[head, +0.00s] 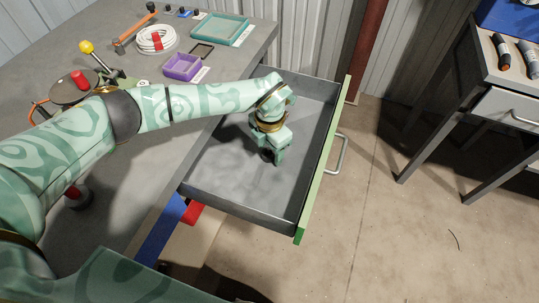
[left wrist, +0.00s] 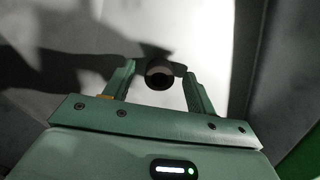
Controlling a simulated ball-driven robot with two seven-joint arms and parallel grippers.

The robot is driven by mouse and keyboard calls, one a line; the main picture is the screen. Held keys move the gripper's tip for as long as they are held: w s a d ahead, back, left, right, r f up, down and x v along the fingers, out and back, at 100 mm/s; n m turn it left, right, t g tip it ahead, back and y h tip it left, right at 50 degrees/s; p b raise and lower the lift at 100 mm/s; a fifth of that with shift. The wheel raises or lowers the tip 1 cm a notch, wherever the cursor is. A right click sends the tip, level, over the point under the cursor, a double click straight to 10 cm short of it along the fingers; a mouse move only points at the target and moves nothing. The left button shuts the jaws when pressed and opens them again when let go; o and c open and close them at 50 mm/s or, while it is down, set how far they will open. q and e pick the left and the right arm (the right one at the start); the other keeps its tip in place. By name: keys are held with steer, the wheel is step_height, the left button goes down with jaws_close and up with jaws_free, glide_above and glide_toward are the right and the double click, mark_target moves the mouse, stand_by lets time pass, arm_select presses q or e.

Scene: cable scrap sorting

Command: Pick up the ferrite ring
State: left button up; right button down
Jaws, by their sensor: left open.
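The ferrite ring, a small dark round piece, shows in the left wrist view (left wrist: 158,83) on the pale drawer floor, between the two fingers. My left gripper (head: 272,158) points down into the open grey drawer (head: 225,165). In the left wrist view the gripper (left wrist: 157,76) is open, with a finger on either side of the ring. I cannot tell whether a finger touches it. In the head view the ring is mostly hidden by the gripper. My right gripper is not in view.
The drawer has raised walls and a green front (head: 322,165) with a handle (head: 342,155). The bench holds a purple tray (head: 182,68), a teal tray (head: 222,30) and a white cable coil (head: 155,40). The rest of the drawer floor looks bare. A second table (head: 505,75) stands at right.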

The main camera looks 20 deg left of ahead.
arm_select(q)
steer(key=c, duration=1)
